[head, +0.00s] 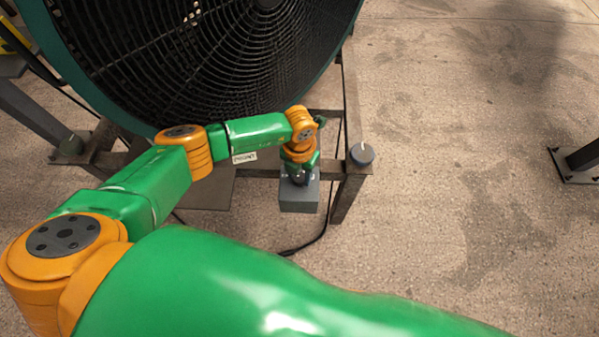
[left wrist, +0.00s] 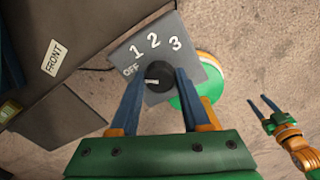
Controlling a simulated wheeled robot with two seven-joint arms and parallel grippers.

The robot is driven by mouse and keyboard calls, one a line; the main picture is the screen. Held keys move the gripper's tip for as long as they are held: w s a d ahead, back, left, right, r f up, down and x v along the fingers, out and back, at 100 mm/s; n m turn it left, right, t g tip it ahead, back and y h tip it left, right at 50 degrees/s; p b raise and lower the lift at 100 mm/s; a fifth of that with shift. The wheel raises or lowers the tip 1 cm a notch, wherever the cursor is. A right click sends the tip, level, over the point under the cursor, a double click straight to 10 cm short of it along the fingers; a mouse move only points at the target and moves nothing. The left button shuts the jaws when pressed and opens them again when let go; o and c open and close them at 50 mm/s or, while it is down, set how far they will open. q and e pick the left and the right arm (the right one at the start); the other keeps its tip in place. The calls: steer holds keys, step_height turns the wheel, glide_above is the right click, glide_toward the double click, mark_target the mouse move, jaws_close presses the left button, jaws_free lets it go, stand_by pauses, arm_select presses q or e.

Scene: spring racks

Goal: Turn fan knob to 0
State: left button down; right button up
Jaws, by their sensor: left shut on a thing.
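The fan's control box (head: 300,199) is a small grey block on the floor side of the fan frame; its face (left wrist: 200,68) shows OFF, 1, 2 and 3 in the left wrist view. No 0 is printed on the visible face. The round black knob (left wrist: 159,74) has a white mark on its left part, on the side of OFF. My left gripper (left wrist: 159,77) is shut on the knob, one blue finger on each side. In the head view my left gripper (head: 300,176) covers the knob. My right gripper (left wrist: 262,102) is empty, its fingers apart, away from the box.
The large black fan grille (head: 215,60) with a green rim stands behind the box. Its metal frame has a post (head: 346,195) close to the box's right. A black cable (head: 312,240) lies on the floor near the box. Open floor lies to the right.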

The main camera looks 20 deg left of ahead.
mark_target(299, 177)
arm_select(q)
steer(key=shift+n, duration=0.5)
steer(key=shift+c, duration=1.8)
jaws_free()
step_height(299, 177, up, 7)
steer(key=shift+r, duration=0.1)
